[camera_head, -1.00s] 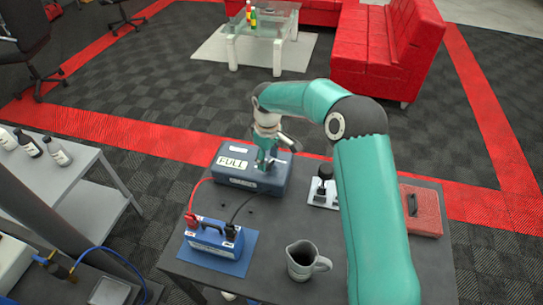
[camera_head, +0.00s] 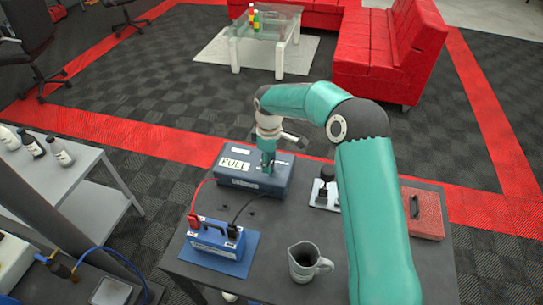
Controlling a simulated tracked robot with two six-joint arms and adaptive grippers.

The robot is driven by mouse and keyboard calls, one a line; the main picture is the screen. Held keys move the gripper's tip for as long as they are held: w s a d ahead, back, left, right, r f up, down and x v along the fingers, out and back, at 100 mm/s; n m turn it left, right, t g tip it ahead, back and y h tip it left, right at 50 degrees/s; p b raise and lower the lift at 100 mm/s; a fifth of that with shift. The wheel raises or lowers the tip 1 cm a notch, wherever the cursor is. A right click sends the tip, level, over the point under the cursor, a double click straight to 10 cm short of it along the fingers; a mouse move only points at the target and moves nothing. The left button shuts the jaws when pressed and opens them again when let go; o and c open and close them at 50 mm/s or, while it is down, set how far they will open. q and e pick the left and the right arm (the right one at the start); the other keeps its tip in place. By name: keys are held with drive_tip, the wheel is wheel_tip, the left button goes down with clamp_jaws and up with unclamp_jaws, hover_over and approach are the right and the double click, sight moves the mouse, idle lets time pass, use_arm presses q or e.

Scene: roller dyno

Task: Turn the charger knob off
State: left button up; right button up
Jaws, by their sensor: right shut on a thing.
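The charger (camera_head: 222,179) is a dark blue-grey box with a white FULL label (camera_head: 235,164), at the back of the dark table. My right gripper (camera_head: 268,168) reaches down onto its top, just right of the label. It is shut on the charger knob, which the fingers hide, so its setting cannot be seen. Red and black cables run from the charger to a blue battery (camera_head: 213,238) on a blue mat (camera_head: 245,262). My left gripper is not in view.
A grey jug (camera_head: 303,262) stands at the table's front. A white plate with a black lever (camera_head: 322,188) and a red case (camera_head: 422,212) are to the right, partly behind my arm. A side table with bottles (camera_head: 32,143) is at the left.

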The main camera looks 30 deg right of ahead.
drive_tip(key=n, duration=0.2)
drive_tip(key=d+n, duration=0.1)
drive_tip(key=n, duration=0.1)
drive_tip(key=shift+n, duration=0.3)
drive_tip(key=n, duration=0.4)
drive_tip(key=shift+n, duration=0.3)
drive_tip(key=n, duration=0.4)
drive_tip(key=shift+w+n+p, duration=0.1)
drive_tip(key=shift+n+p, duration=0.2)
drive_tip(key=shift+p, duration=0.05)
drive_tip(key=shift+r+n, duration=0.1)
drive_tip(key=shift+n, duration=2.1)
drive_tip(key=shift+w, duration=0.1)
drive_tip(key=o, duration=1)
drive_tip(key=shift+c, duration=0.2)
drive_tip(key=shift+o, duration=0.9)
drive_tip(key=shift+w, duration=0.15)
